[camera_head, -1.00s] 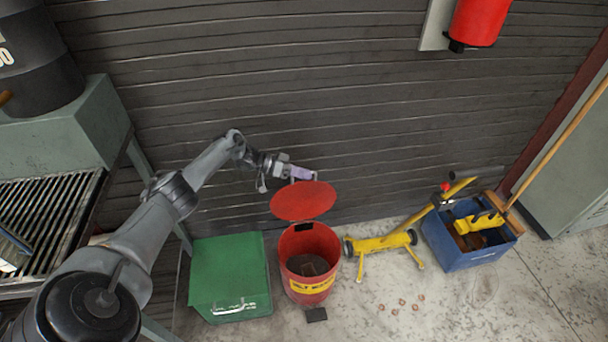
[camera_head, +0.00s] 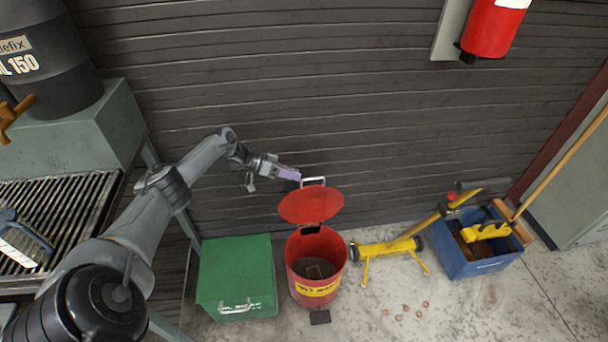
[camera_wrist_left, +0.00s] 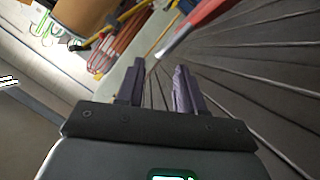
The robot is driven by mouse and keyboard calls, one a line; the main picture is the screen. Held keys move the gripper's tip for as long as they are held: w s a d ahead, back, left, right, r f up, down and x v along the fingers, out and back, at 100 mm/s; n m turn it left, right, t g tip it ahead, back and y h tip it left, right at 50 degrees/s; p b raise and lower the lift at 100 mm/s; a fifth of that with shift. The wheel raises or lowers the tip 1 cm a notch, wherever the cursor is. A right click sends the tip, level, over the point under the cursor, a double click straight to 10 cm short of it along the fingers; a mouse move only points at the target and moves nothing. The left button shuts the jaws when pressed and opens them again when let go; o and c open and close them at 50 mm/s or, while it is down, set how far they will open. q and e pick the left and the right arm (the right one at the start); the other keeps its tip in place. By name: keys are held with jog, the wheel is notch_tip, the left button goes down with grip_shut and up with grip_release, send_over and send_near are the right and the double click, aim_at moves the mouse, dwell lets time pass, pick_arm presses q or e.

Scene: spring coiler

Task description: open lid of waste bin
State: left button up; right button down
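The red waste bin (camera_head: 302,250) stands on the floor against the slatted wall in the head view, with dark contents inside. Its round red lid (camera_head: 311,205) is raised and tilted up behind the open mouth, with a pale handle (camera_head: 313,181) at its top edge. My left gripper (camera_head: 297,177) is beside the handle, apart from it or nearly so. My right gripper is not in view.
A green box (camera_head: 236,275) stands left of the bin. A yellow jack (camera_head: 390,248) and a blue crate (camera_head: 480,258) are to the right. A grated bench (camera_head: 60,215) is at left. Small rings (camera_head: 407,312) lie on the floor.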

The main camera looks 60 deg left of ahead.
pick_arm(q)
jog(key=shift+v, duration=2)
